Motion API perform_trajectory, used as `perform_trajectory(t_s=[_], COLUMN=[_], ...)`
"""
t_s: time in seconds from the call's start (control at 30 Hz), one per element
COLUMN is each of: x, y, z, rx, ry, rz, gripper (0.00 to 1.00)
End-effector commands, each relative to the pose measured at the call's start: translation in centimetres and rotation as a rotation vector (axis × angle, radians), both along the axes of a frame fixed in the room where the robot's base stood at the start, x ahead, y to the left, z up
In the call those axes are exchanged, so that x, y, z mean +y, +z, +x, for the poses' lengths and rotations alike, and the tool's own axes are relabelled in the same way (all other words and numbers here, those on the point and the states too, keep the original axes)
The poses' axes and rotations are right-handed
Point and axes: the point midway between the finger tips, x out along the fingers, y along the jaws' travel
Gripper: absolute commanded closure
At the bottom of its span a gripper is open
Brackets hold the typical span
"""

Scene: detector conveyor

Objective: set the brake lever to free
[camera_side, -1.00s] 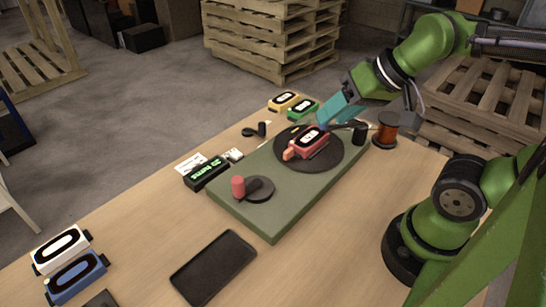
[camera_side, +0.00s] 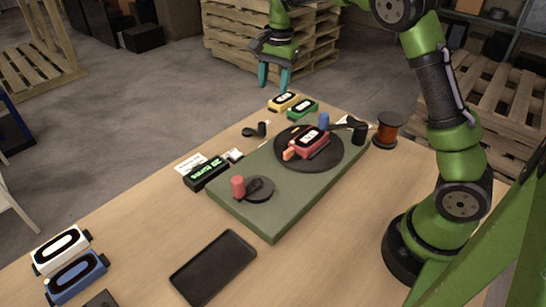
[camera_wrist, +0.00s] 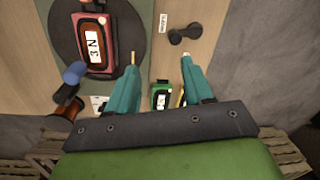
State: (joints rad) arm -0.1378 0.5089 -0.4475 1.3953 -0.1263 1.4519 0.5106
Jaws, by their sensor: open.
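A lever with a blue knob (camera_side: 323,121) and a dark arm (camera_side: 340,127) stands at the far rim of the black turntable (camera_side: 286,158). It looks like the brake lever; a white label lies beside it, but I cannot read it. In the wrist view the blue knob (camera_wrist: 74,72) is at the left, clear of my fingers. My gripper (camera_side: 275,84) is open and empty, raised beyond the table's far end. In the wrist view my gripper (camera_wrist: 160,58) shows its fingers apart, with nothing between them. A red detector (camera_side: 310,141) sits on the turntable.
A red-knobbed crank (camera_side: 239,187) stands at the near end of the green base (camera_side: 275,220). A small black handle (camera_side: 261,129), yellow (camera_side: 284,101) and green (camera_side: 302,109) units stand beyond it. A copper spool (camera_side: 386,130) is right. A black tray (camera_side: 213,267) lies in front.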

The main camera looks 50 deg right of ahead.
Motion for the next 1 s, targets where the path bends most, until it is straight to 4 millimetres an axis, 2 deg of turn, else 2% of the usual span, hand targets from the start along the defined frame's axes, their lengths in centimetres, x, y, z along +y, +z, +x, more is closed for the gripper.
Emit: perform_trajectory(t_s=[0.03,0.1,0.2,0.3,0.47,0.67,1.0], x=[-0.4,-0.7,-0.5,0.1,0.5,0.6,0.5], y=[-0.9,-1.2,-0.7,1.3,0.6,-2.5,-10.0], z=[1.6,3.2,4.6,5.1,4.6,4.6,4.5], rx=[0.033,0.061,0.074,0.066,0.094,0.096,0.095], ry=[-0.079,-0.191,-0.329,-0.448,-0.522,-0.52,-0.519], rz=[-0.025,-0.047,-0.061,-0.041,-0.022,-0.022,-0.022], gripper=[0.49,0.49,0.49,0.49,0.49,0.49,0.49])
